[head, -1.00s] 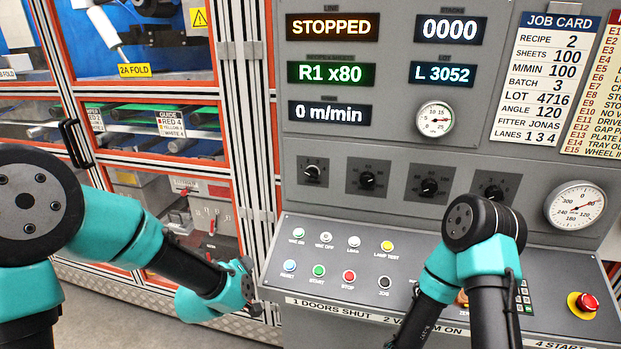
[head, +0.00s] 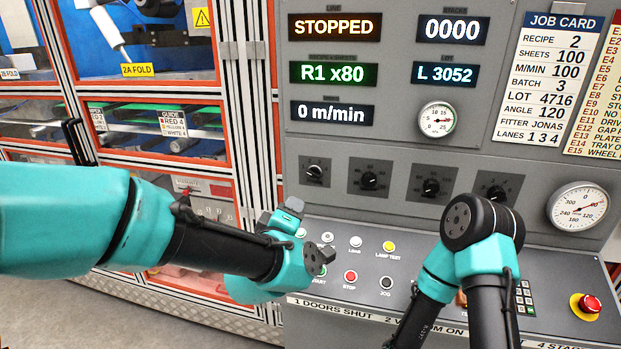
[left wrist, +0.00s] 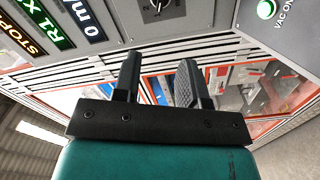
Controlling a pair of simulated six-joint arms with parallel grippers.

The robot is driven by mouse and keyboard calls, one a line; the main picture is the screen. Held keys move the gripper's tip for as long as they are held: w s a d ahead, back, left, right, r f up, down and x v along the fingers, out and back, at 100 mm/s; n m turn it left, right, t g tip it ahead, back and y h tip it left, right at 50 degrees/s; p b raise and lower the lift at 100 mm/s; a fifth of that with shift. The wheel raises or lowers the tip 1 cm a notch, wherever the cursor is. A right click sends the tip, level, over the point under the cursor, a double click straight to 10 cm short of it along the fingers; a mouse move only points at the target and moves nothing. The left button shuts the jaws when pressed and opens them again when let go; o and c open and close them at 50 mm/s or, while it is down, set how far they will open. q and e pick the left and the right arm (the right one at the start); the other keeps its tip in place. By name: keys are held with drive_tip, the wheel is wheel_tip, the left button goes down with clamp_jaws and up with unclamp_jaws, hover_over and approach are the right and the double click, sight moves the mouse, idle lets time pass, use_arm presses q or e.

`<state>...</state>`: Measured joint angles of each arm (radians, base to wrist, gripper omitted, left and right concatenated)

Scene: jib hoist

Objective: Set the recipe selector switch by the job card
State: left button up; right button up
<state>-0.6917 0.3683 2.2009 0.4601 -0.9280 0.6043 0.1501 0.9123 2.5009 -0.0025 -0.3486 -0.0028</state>
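The leftmost dark rotary switch (head: 315,172) on the grey panel has a few small numerals around it; its label and exact pointer position are too small to read. It also shows at the top edge of the left wrist view (left wrist: 156,4). The job card (head: 554,80) reads RECIPE 2. The green display (head: 331,73) reads R1 x80. My left gripper (head: 292,212) is below and left of the switch, apart from it. In the left wrist view its two fingers (left wrist: 157,78) stand apart with nothing between them. My right gripper is out of view.
Three more dark knobs (head: 369,180) run to the right of the switch. Below, a sloped console (head: 350,262) carries several coloured buttons, close to my left wrist. A red emergency button (head: 590,303) is at the far right. An orange-framed cabinet (head: 150,130) stands left.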

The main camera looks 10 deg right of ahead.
sight(312, 175)
use_arm(q)
drive_tip(key=x, duration=1.7)
drive_tip(key=shift+w, duration=0.2)
clamp_jaws()
